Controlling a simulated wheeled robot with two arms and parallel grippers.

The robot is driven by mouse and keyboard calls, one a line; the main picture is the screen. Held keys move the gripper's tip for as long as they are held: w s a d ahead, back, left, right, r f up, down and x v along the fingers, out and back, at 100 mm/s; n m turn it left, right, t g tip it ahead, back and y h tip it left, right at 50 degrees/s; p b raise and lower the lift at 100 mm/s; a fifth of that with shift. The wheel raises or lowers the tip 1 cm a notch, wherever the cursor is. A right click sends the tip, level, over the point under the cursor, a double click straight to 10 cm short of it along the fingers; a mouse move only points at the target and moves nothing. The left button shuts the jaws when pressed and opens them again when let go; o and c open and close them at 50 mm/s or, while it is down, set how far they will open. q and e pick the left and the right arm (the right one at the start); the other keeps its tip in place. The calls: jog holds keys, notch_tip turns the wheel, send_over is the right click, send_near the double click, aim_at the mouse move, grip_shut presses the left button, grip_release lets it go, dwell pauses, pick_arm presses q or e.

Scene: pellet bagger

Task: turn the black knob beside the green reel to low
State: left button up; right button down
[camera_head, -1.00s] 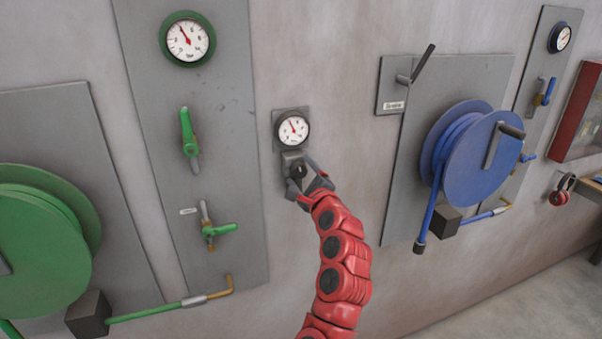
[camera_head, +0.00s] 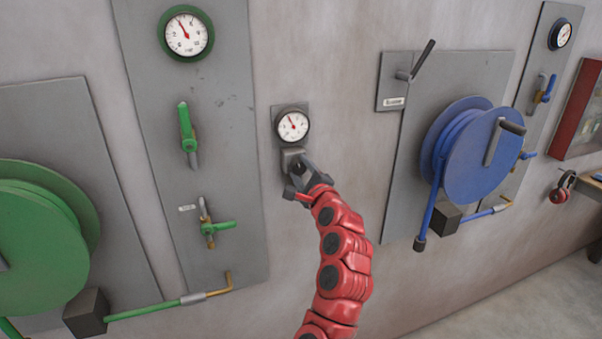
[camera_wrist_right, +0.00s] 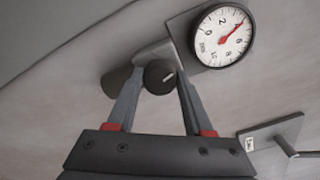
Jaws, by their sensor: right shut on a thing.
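The black knob (camera_head: 297,164) sits on a small grey wall plate, just below a white-faced gauge (camera_head: 293,125), between the green reel (camera_head: 40,250) and the blue reel. My right gripper (camera_head: 301,180) is at the knob, and its fingers partly hide it in the head view. In the right wrist view the knob (camera_wrist_right: 160,76) is a dark round cap with a short light mark, between the two fingertips of my right gripper (camera_wrist_right: 159,80). The fingers are shut on it. The gauge (camera_wrist_right: 223,36) is beside it there. My left gripper is not in view.
A grey panel (camera_head: 235,150) with green valve handles and a green-rimmed gauge is left of the knob. The blue reel (camera_head: 480,160) and a black lever (camera_head: 423,60) are on the right. The wall around my right arm is clear.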

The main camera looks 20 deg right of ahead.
jog(key=shift+f+n+b, duration=0.15)
jog(key=shift+n+b, duration=0.5)
jog(key=shift+n, duration=0.15)
jog(key=n+b, duration=0.8)
jog(key=shift+f, duration=0.2)
jog(key=n+b, duration=1)
jog(key=b, duration=0.2)
jog(key=n+b, duration=0.2)
jog(key=n, duration=0.1)
jog(key=shift+r, duration=0.1)
jog(key=shift+r+n+b, duration=0.15)
jog(key=shift+n+b, duration=0.55)
jog(key=shift+b, duration=0.05)
jog(key=shift+c, duration=1.5)
grip_release()
